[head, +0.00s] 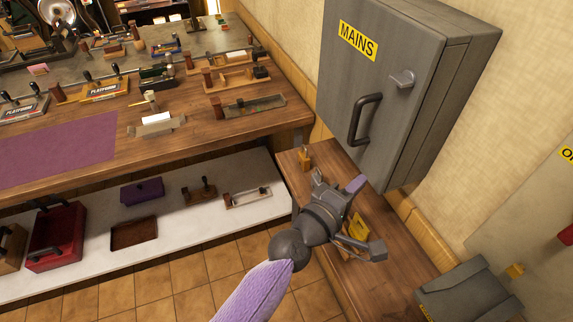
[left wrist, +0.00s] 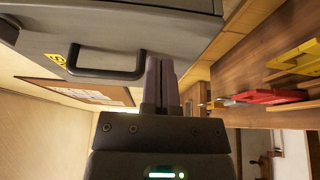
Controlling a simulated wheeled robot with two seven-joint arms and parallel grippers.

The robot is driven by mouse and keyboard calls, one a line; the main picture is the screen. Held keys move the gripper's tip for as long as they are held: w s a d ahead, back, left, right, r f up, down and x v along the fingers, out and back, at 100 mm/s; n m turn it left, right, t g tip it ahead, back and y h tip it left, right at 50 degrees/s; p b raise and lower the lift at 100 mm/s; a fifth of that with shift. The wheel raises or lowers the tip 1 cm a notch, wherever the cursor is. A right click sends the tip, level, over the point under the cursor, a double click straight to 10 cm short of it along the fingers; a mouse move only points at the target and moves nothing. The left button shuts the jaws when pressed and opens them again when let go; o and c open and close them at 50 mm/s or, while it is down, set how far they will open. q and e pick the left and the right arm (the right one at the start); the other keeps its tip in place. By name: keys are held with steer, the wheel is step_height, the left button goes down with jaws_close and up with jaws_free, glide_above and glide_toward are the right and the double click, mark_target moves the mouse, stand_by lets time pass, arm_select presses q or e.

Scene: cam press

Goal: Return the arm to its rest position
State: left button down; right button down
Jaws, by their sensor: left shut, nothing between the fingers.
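My left arm comes up from the bottom middle in the head view. Its gripper (head: 357,184) is over the small wooden bench, below and in front of the grey MAINS cabinet (head: 345,85). In the left wrist view the two purple fingers (left wrist: 161,80) are together with nothing between them. The cabinet's dark handle (head: 365,118) is apart from the fingers in the head view. It also shows in the left wrist view, left of the fingers. The cabinet door looks shut. My right gripper is in neither view.
A wooden workbench (head: 215,128) with several small tools and a purple mat (head: 60,150) fills the left. Below it a white shelf (head: 180,225) holds a red box (head: 55,238) and trays. A grey box (head: 465,295) stands at lower right. Tiled floor is open at lower left.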

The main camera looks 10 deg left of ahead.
arm_select(q)
steer(key=v, duration=0.9)
steer(key=s+a+f+m+g+y+b, duration=0.2)
steer(key=a+f, duration=0.1)
steer(key=f, duration=0.7)
steer(key=s+a+f+m+g+y+b, duration=0.1)
steer(key=s+a+f+g+y+b, duration=0.1)
steer(key=f, duration=0.7)
steer(key=s+a+f+m+g+y+b, duration=0.1)
steer(key=a+f+m+y+b, duration=0.15)
steer(key=f, duration=0.75)
steer(key=s+a+f+m+g+y+b, duration=0.2)
steer(key=s+a+f+m+g, duration=0.2)
steer(key=s+f, duration=0.6)
steer(key=s+a+f+m+g+y+b, duration=0.2)
steer(key=s+a+f, duration=0.6)
steer(key=s, duration=0.8)
steer(key=f+m+g, duration=0.1)
steer(key=f+g, duration=0.1)
steer(key=shift+a+m+g, duration=0.15)
steer(key=shift+m+g, duration=0.2)
steer(key=shift+g, duration=0.05)
steer(key=shift+y, duration=0.25)
